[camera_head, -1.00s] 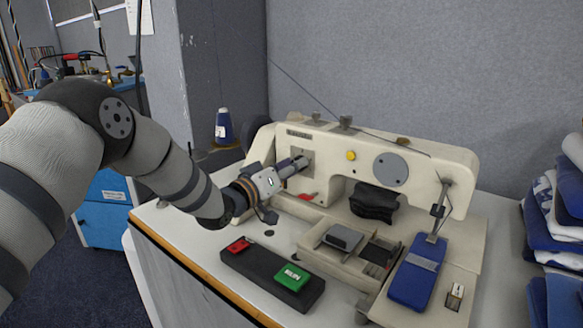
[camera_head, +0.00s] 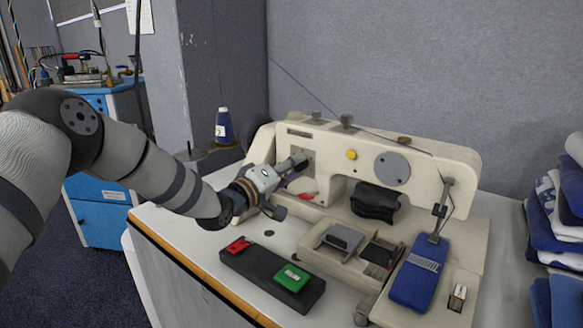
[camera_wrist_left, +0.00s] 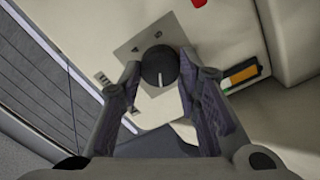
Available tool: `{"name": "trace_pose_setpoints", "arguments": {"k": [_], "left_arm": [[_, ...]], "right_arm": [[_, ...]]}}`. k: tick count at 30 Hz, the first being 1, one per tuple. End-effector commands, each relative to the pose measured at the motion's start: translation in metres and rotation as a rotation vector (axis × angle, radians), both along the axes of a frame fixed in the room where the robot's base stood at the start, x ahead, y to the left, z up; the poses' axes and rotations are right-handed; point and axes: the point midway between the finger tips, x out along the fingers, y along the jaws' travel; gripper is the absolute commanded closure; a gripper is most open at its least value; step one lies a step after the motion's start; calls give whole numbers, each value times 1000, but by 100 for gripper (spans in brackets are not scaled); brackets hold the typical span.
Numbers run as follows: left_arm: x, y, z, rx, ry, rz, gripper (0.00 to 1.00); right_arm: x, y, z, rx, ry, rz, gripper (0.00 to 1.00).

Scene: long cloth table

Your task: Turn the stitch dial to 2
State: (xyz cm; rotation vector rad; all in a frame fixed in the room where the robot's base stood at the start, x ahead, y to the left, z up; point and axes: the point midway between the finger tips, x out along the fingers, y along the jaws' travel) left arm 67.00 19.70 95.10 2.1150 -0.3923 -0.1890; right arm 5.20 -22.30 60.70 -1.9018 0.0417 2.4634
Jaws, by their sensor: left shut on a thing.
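The stitch dial is a round black knob (camera_wrist_left: 159,68) with a white pointer line, on a grey plate with small marks. In the left wrist view the line points down the picture. My left gripper (camera_wrist_left: 160,72) has one finger on each side of the knob and is shut on it. In the head view my left gripper (camera_head: 296,169) reaches the plate (camera_head: 308,156) at the left end of the cream sewing machine (camera_head: 335,147), and hides most of the dial. The numbers around the dial are too small to read. My right gripper is not in view.
A black box with a red button (camera_head: 238,245) and a green button (camera_head: 292,277) lies in front. A blue pedal-like part (camera_head: 415,272) is at the machine's right. A blue thread cone (camera_head: 223,127) stands behind left. Folded cloths (camera_head: 560,210) are stacked at far right.

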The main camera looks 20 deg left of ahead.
Motion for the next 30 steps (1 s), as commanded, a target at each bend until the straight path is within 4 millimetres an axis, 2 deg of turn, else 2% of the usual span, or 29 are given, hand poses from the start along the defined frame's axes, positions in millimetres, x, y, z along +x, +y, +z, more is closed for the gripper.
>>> {"name": "trace_pose_setpoints", "arguments": {"k": [8, 9, 12, 22, 25, 30], "left_arm": [[-1, -1, -2, 2, 4, -3, 97], [-1, -1, -2, 2, 4, -3, 67], [-1, -1, -2, 2, 4, -3, 49], [-5, 2, -1, 1, 3, -1, 49], [-23, 9, -1, -1, 4, 0, 49], [-68, 26, -2, -2, 4, 1, 49]], "right_arm": [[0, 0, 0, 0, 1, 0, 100], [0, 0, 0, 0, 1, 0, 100], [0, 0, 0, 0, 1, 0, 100], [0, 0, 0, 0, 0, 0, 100], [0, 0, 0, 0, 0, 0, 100], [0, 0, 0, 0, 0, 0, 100]]}}
